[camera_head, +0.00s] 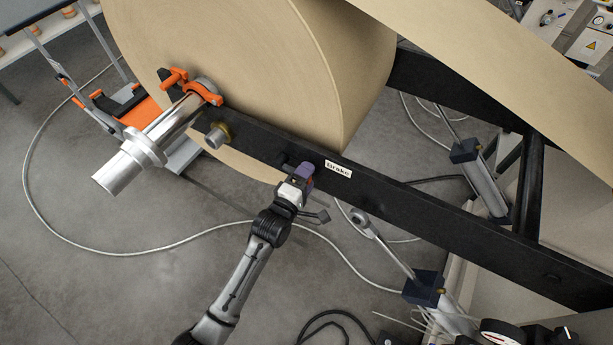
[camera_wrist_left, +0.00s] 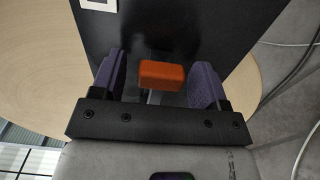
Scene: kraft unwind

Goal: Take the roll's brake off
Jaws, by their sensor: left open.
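The big kraft paper roll (camera_head: 230,60) sits on a shaft (camera_head: 150,150) held by a long black arm (camera_head: 430,205). A white label reading "Brake" (camera_head: 338,169) is on this arm. My left gripper (camera_head: 303,172) is at the arm's face, just left of the label. In the left wrist view, its purple fingers (camera_wrist_left: 160,68) stand open on either side of an orange block-shaped brake handle (camera_wrist_left: 162,75) in front of the black arm. Gaps show between the handle and both fingers. In the head view my gripper hides the handle. My right gripper is not in view.
An orange clamp (camera_head: 205,92) sits on the shaft, with a brass-coloured knob (camera_head: 217,135) nearby. A cylinder with a rod (camera_head: 395,250) rises close to my gripper's right. Cables (camera_head: 150,250) lie on the grey floor. A gauge (camera_head: 500,333) is at the lower right.

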